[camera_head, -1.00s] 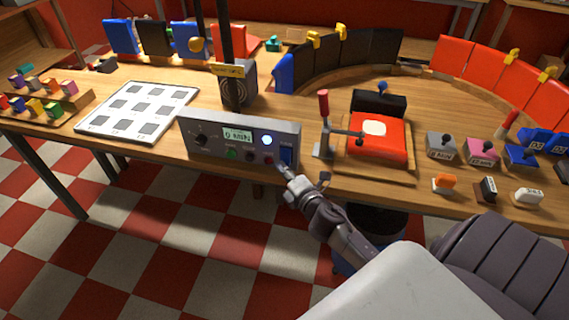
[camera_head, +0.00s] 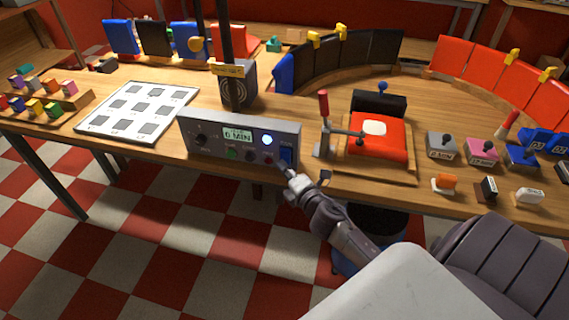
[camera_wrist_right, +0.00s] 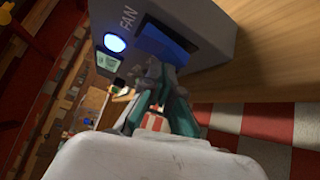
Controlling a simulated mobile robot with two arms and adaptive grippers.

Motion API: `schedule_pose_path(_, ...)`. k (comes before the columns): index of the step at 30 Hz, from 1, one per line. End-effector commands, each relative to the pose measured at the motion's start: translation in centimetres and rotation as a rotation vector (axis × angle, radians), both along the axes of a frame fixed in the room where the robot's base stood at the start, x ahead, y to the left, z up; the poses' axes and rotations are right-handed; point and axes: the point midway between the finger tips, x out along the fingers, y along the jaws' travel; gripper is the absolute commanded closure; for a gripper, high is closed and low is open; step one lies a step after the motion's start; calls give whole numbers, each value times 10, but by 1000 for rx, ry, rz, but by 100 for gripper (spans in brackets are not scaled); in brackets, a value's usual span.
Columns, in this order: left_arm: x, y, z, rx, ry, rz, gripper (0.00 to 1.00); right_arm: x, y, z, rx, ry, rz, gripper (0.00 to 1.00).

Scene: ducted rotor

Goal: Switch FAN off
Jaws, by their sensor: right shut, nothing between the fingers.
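The grey control box (camera_head: 215,150) stands at the table's front edge. Its blue rocker switch (camera_head: 286,156) is at the right end of the front panel, beside a lit blue-white lamp (camera_head: 267,140). In the right wrist view the word FAN is printed by the lit lamp (camera_wrist_right: 115,43) and the blue switch (camera_wrist_right: 165,46). My right gripper (camera_head: 282,169) is shut and empty, its tips just in front of and below the switch. In the wrist view the fingertips (camera_wrist_right: 156,74) overlap the switch's lower edge; I cannot tell whether they touch. My left gripper is out of view.
The box also has a small display (camera_head: 237,135), a dark knob (camera_head: 201,139) and a green button (camera_head: 232,153). The floor in front is clear.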

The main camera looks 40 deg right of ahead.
Motion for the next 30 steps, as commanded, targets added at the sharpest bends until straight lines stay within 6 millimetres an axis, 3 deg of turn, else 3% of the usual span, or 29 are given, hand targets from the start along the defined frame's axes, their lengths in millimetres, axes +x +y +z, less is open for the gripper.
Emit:
schedule_pose_path(17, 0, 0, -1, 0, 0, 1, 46, 2, -2, -1, 0, 0, -1, 100)
schedule_pose_path(30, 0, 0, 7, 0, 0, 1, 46, -9, 10, 7, 0, 0, -1, 100)
